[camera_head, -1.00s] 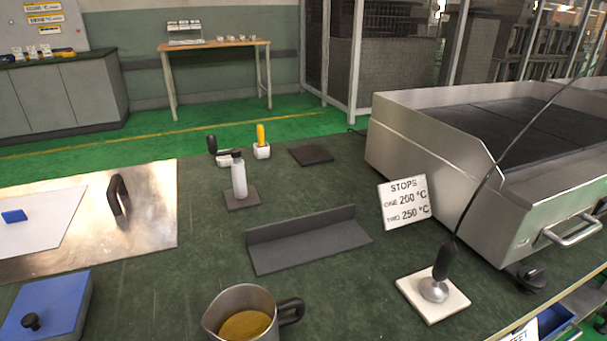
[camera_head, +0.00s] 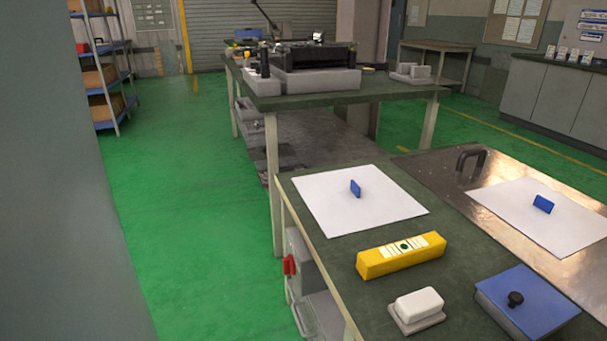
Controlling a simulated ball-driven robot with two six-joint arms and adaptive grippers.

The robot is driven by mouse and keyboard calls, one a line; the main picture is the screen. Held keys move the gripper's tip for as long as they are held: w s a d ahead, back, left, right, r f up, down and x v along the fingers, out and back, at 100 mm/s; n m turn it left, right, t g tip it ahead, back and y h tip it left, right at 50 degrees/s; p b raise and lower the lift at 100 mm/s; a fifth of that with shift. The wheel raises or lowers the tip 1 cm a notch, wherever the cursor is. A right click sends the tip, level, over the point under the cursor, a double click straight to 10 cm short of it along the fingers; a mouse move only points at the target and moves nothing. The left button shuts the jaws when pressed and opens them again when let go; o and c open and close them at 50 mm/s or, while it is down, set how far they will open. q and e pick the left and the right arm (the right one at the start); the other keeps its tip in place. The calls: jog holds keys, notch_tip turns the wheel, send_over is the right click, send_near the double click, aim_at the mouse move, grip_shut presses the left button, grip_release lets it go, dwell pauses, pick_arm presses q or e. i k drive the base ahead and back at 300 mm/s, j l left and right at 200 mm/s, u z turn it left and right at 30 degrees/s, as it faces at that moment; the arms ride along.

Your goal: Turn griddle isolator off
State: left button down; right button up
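A grey box with a red switch knob (camera_head: 289,265) is mounted on the left end of the near green-topped bench, below the top. It looks like an isolator, but its label and setting are too small to read. The griddle is out of view now. Neither of my grippers is in view.
The near bench (camera_head: 330,265) holds a white sheet with a blue piece (camera_head: 356,188), a yellow block (camera_head: 401,256), a white block on a grey tray (camera_head: 418,306) and a blue box with a black knob (camera_head: 527,300). A second bench (camera_head: 380,88) stands behind. Green floor (camera_head: 200,220) is clear at left.

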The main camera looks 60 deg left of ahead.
aim_at(288, 263)
jog(key=j+u, duration=0.1)
jog(key=u, duration=0.3)
jog(key=j+u, duration=0.1)
jog(key=u, duration=0.7)
jog(key=j+u, duration=0.15)
jog(key=u, duration=0.3)
jog(key=j+z, duration=0.1)
jog(key=j, duration=0.45)
jog(key=i, duration=0.05)
